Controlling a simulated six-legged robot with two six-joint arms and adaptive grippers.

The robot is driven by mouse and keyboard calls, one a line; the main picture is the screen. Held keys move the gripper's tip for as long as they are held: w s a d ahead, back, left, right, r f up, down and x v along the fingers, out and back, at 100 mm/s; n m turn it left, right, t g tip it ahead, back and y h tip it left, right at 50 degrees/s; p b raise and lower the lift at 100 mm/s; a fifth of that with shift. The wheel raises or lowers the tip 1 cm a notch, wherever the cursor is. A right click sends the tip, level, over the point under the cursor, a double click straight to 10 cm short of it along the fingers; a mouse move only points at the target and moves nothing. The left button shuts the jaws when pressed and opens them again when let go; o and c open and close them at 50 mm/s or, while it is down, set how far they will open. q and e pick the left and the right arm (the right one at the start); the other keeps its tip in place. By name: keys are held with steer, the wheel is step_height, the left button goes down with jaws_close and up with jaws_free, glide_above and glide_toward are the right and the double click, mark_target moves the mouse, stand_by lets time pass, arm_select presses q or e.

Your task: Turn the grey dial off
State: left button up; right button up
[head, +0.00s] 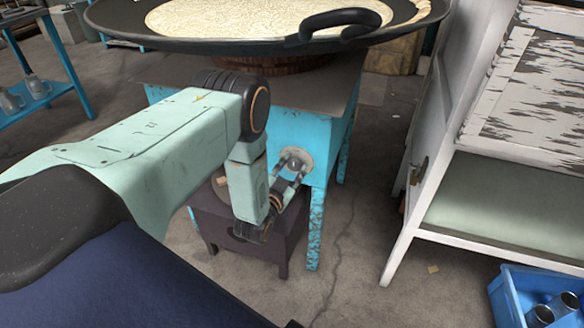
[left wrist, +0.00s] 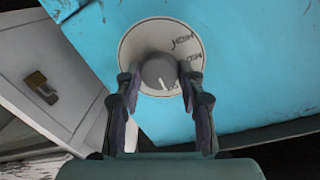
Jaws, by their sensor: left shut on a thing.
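The grey dial (left wrist: 161,73) sits in the middle of a round, pale plate with dark markings (left wrist: 150,40), on the blue front of the stand (left wrist: 236,60). A white pointer line on the dial points down and slightly right in the left wrist view. My left gripper (left wrist: 158,82) has one finger on each side of the dial and is shut on it. In the head view my left gripper (head: 291,180) reaches the plate (head: 296,162) on the blue stand (head: 330,140); the dial is mostly hidden there by the fingers. My right gripper is not in view.
A wide black pan (head: 250,42) with pale liquid rests on top of the stand. A low dark stool (head: 262,247) stands under my left arm. A white cabinet (head: 480,210) and a blue crate (head: 505,300) stand at right. Floor shows between stand and cabinet.

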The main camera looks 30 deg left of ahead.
arm_select(q)
steer(key=o, duration=1.2)
steer(key=s, duration=0.4)
steer(key=s+d, duration=0.1)
steer(key=s, duration=0.3)
steer(key=s+d, duration=0.1)
steer(key=s, duration=0.3)
steer(key=shift+d+r, duration=0.1)
steer(key=shift+r, duration=0.15)
